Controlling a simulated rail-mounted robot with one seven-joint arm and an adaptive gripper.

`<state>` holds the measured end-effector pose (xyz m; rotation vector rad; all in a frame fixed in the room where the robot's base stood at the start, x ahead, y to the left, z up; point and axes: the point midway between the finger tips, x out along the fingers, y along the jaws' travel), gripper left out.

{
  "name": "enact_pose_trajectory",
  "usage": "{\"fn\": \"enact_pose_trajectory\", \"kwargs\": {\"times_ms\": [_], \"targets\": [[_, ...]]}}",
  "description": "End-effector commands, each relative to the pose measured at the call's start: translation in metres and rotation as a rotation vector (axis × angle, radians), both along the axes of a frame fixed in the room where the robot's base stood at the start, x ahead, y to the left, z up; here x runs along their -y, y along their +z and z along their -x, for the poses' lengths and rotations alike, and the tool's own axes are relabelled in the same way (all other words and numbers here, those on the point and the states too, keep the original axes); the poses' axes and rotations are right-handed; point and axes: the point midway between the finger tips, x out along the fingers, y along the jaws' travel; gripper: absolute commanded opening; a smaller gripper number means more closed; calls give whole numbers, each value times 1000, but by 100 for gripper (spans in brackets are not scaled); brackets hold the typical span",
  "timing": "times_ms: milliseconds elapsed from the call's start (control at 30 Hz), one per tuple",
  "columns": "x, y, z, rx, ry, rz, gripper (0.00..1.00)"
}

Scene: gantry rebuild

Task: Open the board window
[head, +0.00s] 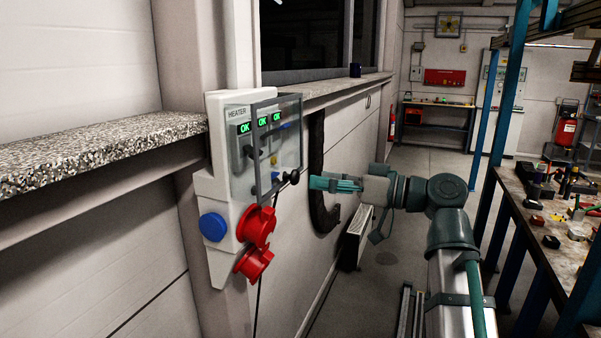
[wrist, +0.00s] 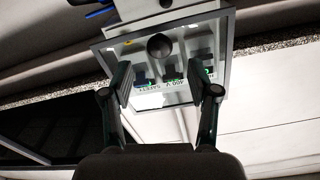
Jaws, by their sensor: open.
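The board (head: 218,190) is a pale wall unit labelled HEATER, with several green OK displays. Its window (head: 290,130) is a clear pane in a grey frame in front of the displays and switches, and it looks shut. A round black knob (head: 294,177) sits at the window's lower right. In the wrist view the window (wrist: 226,60) appears upside down, with the dark knob (wrist: 159,46) beyond the fingers. My gripper (head: 312,183) is open and empty, just right of the knob in the head view. It also shows in the wrist view (wrist: 166,92), with the knob roughly between its fingers but farther off.
Red sockets (head: 256,226) and a blue socket (head: 213,227) stick out below the window. A speckled ledge (head: 100,145) runs along the wall on the left. A cluttered workbench (head: 560,225) stands at the right. The floor behind my arm is mostly clear.

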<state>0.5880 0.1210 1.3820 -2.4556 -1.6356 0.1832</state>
Motion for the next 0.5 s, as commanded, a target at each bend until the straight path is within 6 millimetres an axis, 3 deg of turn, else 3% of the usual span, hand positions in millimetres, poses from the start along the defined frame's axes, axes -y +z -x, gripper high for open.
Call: {"fn": "enact_pose_trajectory", "kwargs": {"times_ms": [200,500], "targets": [[-32,2,-13,-2,2,0,60],[-51,1,-21,-1,-1,0,60]]}}
